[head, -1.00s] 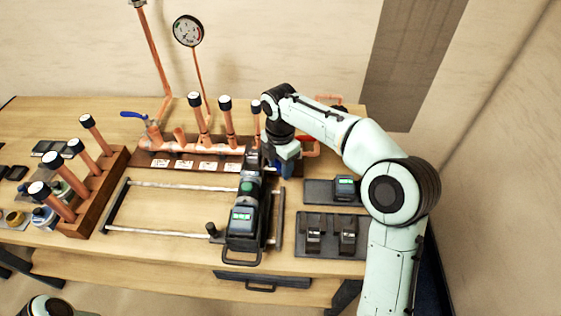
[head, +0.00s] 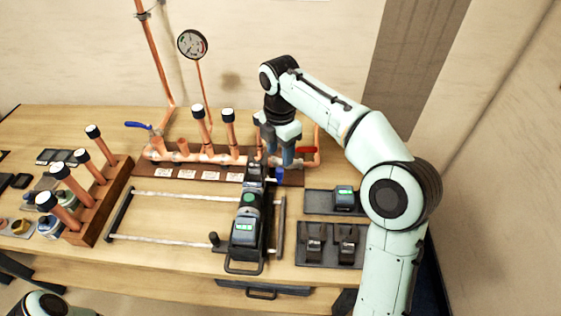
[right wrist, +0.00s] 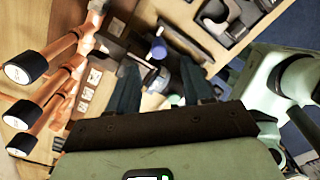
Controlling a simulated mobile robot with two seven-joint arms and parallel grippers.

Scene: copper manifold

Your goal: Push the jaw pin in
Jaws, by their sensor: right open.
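A black press tool (head: 247,215) with a green button and a lit screen lies on the rail frame, its head pointing at the copper manifold (head: 205,157). A small blue knob (head: 280,174), which looks like the jaw pin, shows just right of the tool's head; it also shows in the right wrist view (right wrist: 158,49). How deep it sits I cannot tell. My right gripper (head: 278,151) is over the manifold's right end, behind the tool head. In the right wrist view its blue fingers (right wrist: 160,70) are apart and empty, with the knob seen between and beyond their tips. My left gripper is out of view.
Capped copper pipes rise from the manifold beside the gauge (head: 192,43). A red valve handle (head: 307,149) is close right of my right gripper. Dark trays (head: 318,202) lie right of the rails. A wooden rack (head: 103,205) of capped pipes stands left.

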